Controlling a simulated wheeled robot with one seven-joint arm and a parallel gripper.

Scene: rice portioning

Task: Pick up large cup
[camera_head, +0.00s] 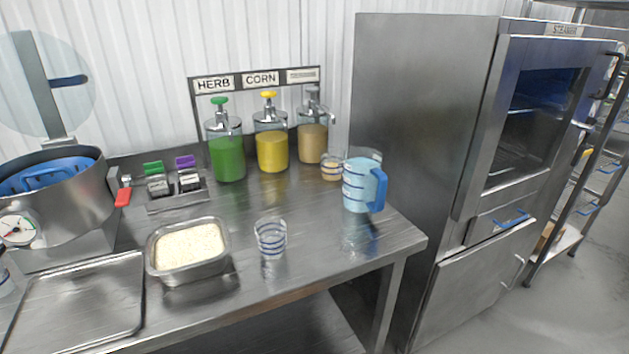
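A clear cup with blue bands (270,238) stands upright on the steel table (330,265), right of the rice pan. It looks empty. A similar clear banded cup (332,168) stands farther back, under the spout of the tan dispenser, with tan colour showing in or through it. A light blue jug with a blue handle (362,187) stands to its right and hides part of a clear vessel (367,154) behind. The front cup looks larger, though it is also nearer. My gripper is not in view.
A steel pan of rice (158,262) and a flat tray (75,305) are left of the front cup. Green, yellow and tan pump dispensers (272,150) line the back. A scale-fronted pot (78,205) is at left; a steamer cabinet (420,130) borders the table's right.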

